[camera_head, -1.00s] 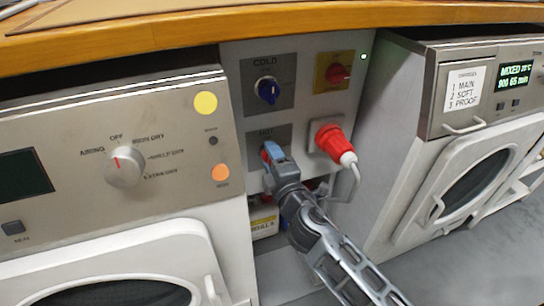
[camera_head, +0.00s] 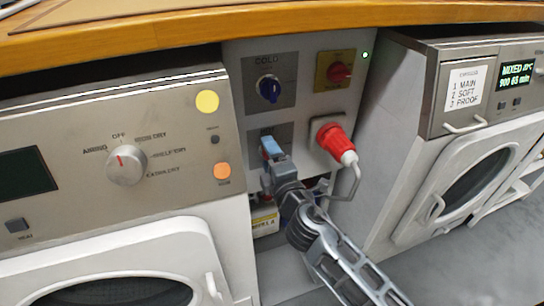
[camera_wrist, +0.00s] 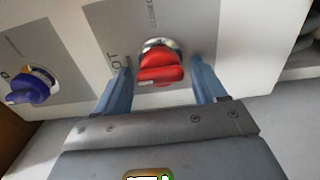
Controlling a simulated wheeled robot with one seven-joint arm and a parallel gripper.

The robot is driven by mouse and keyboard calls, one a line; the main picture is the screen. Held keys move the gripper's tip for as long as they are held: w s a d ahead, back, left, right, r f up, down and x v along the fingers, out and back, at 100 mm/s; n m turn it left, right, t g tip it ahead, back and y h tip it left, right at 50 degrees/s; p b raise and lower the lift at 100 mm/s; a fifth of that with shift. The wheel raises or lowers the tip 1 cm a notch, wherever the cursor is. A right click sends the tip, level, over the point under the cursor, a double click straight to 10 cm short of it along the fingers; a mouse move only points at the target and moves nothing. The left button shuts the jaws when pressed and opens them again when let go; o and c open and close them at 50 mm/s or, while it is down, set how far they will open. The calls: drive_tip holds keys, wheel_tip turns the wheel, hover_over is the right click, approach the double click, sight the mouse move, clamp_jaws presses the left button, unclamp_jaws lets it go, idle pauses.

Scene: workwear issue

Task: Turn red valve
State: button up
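The red valve (camera_wrist: 160,70) shows in the wrist view on the grey plate marked HOT. Its handle lies nearly level across that picture, in front of a silvery collar. My gripper (camera_wrist: 161,80) is open, with one blue finger on each side of the valve. A gap shows between the handle and each finger, so it is not clamped. In the head view my gripper (camera_head: 272,150) is at the HOT plate (camera_head: 284,133), below the blue valve, and hides the red valve.
The blue COLD valve (camera_head: 269,88) sits above, and at left in the wrist view (camera_wrist: 30,87). A red rotary switch (camera_head: 339,72) on a yellow plate and a red plug (camera_head: 333,142) with its cable are close on the right. Machines flank the panel on both sides.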

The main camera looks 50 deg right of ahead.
drive_tip(key=shift+s+d+f, duration=0.1)
drive_tip(key=shift+d, duration=0.05)
drive_tip(key=shift+s, duration=0.2)
drive_tip(key=b+v, duration=0.1)
drive_tip(key=v, duration=0.6)
drive_tip(key=shift+a, duration=0.3)
drive_tip(key=shift+s, duration=0.1)
drive_tip(key=s+a+f+m+y, duration=0.4)
drive_tip(key=s+a+y, duration=0.3)
drive_tip(key=s+a, duration=0.5)
drive_tip(key=s+a+r+m+y, duration=0.1)
drive_tip(key=s+a+r+m, duration=0.1)
drive_tip(key=s+r+m, duration=0.3)
drive_tip(key=s+a+r+m+y, duration=0.2)
drive_tip(key=s+a+r, duration=0.1)
drive_tip(key=s, duration=0.5)
drive_tip(key=r+p, duration=2.9)
drive_tip(key=shift+w+d+r, duration=0.1)
drive_tip(key=shift+d+r, duration=0.1)
drive_tip(key=shift+r, duration=0.1)
